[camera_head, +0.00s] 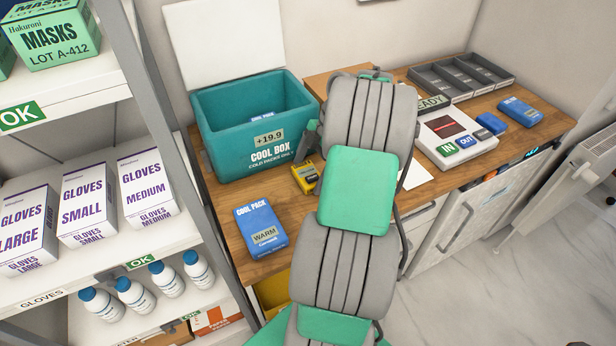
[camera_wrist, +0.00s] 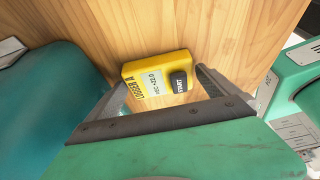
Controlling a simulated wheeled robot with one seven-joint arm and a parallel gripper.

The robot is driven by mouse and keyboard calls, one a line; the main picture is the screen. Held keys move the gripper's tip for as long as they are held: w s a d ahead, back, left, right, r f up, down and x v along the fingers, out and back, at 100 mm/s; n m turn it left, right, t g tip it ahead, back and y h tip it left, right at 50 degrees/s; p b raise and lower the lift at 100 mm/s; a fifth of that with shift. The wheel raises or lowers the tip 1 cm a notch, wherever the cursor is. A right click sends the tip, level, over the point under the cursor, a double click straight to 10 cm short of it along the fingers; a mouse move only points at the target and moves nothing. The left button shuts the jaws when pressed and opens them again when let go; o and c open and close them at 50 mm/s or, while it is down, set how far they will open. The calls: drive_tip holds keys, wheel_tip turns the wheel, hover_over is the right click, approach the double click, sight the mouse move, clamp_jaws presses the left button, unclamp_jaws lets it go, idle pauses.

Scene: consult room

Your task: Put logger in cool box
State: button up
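The yellow logger (camera_head: 306,178) lies on the wooden counter just right of the cool box. In the wrist view the logger (camera_wrist: 150,84) shows a small white display and a dark START button. The teal cool box (camera_head: 228,150) stands open, its white lid (camera_head: 226,42) raised behind it. Its label reads +19.9, and part of a blue pack shows inside. My gripper (camera_wrist: 163,77) is open, with one finger on each side of the logger. Whether the fingers touch it is unclear. In the head view my arm hides most of the gripper.
To the right are a white device (camera_head: 452,137) with IN and OUT pads, blue packs (camera_head: 520,111) and a grey divided tray (camera_head: 462,76). A shelf (camera_head: 110,257) stands close at left.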

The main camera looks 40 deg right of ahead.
drive_tip(key=c, duration=1.4)
